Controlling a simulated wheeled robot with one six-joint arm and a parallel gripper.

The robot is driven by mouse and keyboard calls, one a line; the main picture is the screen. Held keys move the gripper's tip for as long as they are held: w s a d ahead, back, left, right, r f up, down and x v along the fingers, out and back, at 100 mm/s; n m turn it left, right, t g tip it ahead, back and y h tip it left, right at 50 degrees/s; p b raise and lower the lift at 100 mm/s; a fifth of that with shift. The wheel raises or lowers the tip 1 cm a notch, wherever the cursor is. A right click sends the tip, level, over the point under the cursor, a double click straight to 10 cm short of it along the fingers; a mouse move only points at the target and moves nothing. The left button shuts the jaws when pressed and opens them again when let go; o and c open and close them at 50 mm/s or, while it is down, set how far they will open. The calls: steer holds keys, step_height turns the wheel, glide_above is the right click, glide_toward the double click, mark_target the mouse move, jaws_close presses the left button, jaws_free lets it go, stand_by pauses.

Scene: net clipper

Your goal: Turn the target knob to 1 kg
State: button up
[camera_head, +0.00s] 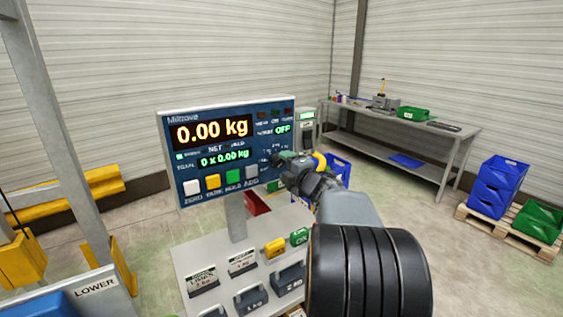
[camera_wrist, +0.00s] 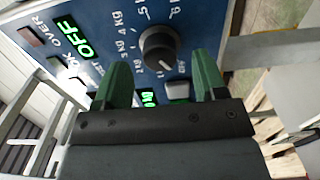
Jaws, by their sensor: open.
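The black target knob (camera_wrist: 158,48) is on the blue scale panel (camera_wrist: 90,15) in the wrist view, among white kg labels. A pale mark shows on its lower edge; I cannot tell exactly which label it points to. My gripper (camera_wrist: 160,82) is open, with its two green fingers apart, just below the knob in that view and not around it. In the head view my gripper (camera_head: 280,160) is at the panel's right part and hides the knob. The panel's main display (camera_head: 212,131) reads 0.00 kg, and the target display (camera_head: 282,130) reads OFF.
Several coloured buttons (camera_head: 233,177) line the panel's lower edge. Weights (camera_head: 251,297) and yellow and green blocks (camera_head: 275,248) lie on the grey stand below. A workbench (camera_head: 440,130) and blue crates (camera_head: 497,187) stand farther back at the right.

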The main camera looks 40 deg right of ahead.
steer(key=shift+w, duration=1.45)
steer(key=shift+s+r, duration=0.1)
steer(key=c, duration=0.9)
